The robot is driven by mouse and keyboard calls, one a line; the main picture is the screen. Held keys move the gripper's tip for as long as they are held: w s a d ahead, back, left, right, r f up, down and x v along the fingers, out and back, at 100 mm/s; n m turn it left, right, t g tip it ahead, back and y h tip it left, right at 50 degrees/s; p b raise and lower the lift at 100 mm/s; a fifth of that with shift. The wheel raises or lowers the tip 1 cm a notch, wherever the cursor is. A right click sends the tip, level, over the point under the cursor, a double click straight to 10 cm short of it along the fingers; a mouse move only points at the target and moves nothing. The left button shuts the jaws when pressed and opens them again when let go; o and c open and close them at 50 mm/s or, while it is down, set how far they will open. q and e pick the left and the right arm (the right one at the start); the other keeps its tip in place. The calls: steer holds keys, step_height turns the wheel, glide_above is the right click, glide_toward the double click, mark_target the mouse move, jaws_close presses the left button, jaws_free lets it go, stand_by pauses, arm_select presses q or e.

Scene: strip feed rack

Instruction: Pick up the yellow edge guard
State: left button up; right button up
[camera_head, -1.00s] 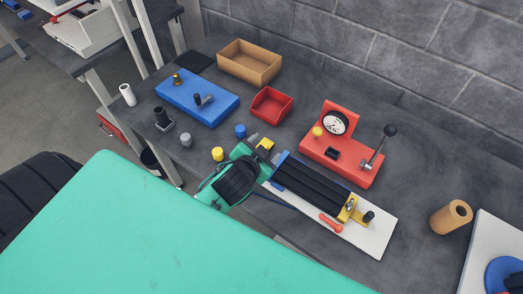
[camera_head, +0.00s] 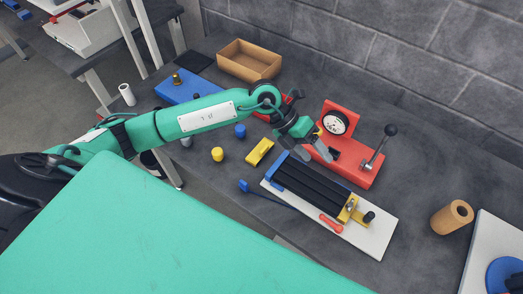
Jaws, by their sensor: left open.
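The yellow edge guard (camera_head: 259,152) lies on the dark grey bench, left of the black-railed rack (camera_head: 312,187) on its white base plate. It is in full view and nothing touches it. My left gripper (camera_head: 312,154) is open, with two grey fingers pointing down and nothing seen between them. It is to the right of the edge guard, above the far end of the rack and beside the red gauge stand (camera_head: 345,158). My left arm reaches across from the left and hides parts of the blue block and the red bin. My right gripper is not in view.
A yellow knob (camera_head: 217,154) and a blue knob (camera_head: 240,131) stand left of the edge guard. A blue-ended tool (camera_head: 244,185) lies at the bench's front. A cardboard tray (camera_head: 249,62) stands behind. Bench space right of the gauge stand is clear.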

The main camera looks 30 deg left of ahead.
arm_select(q)
steer(key=w+a+f+y, duration=0.25)
steer(key=a+y, duration=0.25)
steer(key=a, duration=0.5)
steer(key=n+y+p, duration=0.1)
steer(key=y+p, duration=0.1)
steer(key=y, duration=0.2)
glide_above(261, 145)
steer(key=s, duration=0.3)
steer(key=f, duration=0.7)
steer(key=shift+w+d, duration=0.2)
steer(key=shift+d, duration=0.1)
steer(key=shift+f, duration=0.35)
steer(key=shift+w+f+p, duration=0.1)
steer(key=shift+f+p, duration=0.25)
steer(key=shift+f, duration=0.05)
steer(key=f+p, duration=0.1)
steer(key=f, duration=0.1)
steer(key=w+f+p, duration=0.1)
steer(key=f, duration=0.1)
steer(key=shift+d, duration=0.15)
steer(key=shift+f, duration=0.35)
steer(key=c, duration=1)
